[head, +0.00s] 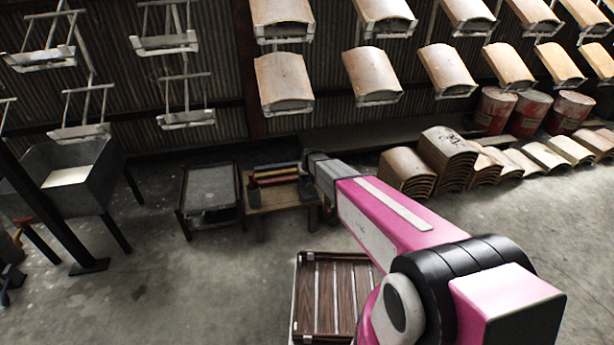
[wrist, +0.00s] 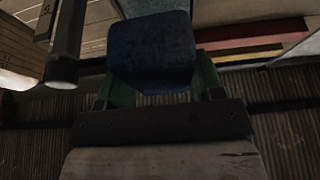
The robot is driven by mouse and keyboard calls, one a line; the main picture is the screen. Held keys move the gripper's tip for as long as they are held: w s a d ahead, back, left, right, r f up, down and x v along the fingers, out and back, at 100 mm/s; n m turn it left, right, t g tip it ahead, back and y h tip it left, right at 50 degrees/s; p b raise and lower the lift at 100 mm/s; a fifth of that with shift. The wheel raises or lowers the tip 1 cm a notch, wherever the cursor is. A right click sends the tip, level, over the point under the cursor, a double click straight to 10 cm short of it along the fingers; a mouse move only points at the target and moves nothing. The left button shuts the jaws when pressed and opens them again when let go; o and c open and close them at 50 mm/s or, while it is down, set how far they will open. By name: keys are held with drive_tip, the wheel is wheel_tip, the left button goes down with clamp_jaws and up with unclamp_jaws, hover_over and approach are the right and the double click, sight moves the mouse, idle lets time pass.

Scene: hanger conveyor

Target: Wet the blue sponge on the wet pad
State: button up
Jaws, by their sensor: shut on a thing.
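The blue sponge (wrist: 150,52), a dark blue block, shows at the upper middle of the wrist view. My gripper (wrist: 160,88), with dark green fingers on either side of the sponge, is shut on it. In the head view my arm reaches to the right end of a low wooden bench (head: 283,198), and the arm hides most of the gripper and the sponge there. A low table with a flat grey top (head: 210,188) stands just left of the bench. I cannot tell for sure whether that grey top is the wet pad.
Red, yellow and dark strips (wrist: 255,45) lie on the bench. A grey basin (head: 92,178) on legs stands at the left. A slatted brown pallet (head: 335,290) lies in front. Stacked curved tiles (head: 405,172) are to the right. Hangers (head: 165,43) hang above. Floor at centre left is clear.

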drive_tip(key=shift+f, duration=2.7)
drive_tip(key=shift+f, duration=0.55)
drive_tip(key=shift+r, duration=0.1)
drive_tip(key=shift+r, duration=3.45)
